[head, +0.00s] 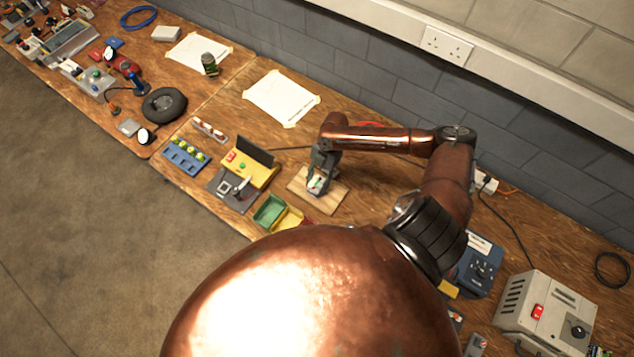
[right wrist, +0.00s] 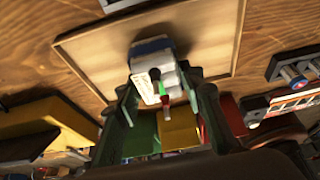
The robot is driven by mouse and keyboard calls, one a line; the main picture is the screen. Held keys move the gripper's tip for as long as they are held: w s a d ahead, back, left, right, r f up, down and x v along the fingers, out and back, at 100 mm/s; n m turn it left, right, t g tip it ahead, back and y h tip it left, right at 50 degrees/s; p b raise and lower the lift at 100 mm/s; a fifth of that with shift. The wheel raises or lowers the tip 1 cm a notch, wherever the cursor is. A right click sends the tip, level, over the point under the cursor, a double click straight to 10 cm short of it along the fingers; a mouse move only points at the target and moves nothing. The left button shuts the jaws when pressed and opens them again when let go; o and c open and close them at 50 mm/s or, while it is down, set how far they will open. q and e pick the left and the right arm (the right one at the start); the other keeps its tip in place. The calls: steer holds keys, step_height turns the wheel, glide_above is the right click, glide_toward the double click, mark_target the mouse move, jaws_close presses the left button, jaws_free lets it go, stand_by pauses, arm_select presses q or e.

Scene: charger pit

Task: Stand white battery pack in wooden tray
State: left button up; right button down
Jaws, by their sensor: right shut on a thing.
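The white battery pack (head: 316,186) is between the fingers of my right gripper (head: 320,178), over the wooden tray (head: 332,203). In the right wrist view the pack (right wrist: 150,88) is a pale block with a blue and dark end, a label, and a red and a green piece on it. My right gripper (right wrist: 160,95) is shut on it, a finger on each side. The flat, rimmed tray (right wrist: 100,62) lies behind it. I cannot tell whether the pack touches the tray floor. My left gripper is not in view.
Green (head: 270,211) and yellow (head: 290,218) bins stand close at the tray's front left. A yellow device (head: 250,170) with a dark screen is left of the tray. A taped paper sheet (head: 281,97) lies behind. Bare bench is right of the tray.

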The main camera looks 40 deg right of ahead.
steer(key=c, duration=1.2)
jaws_free()
steer(key=shift+f, duration=0.1)
steer(key=shift+r+p, duration=3.3)
steer(key=shift+r, duration=0.3)
steer(key=shift+f, duration=0.1)
step_height(320, 180, down, 6)
steer(key=b, duration=0.6)
steer(key=shift+f, duration=0.15)
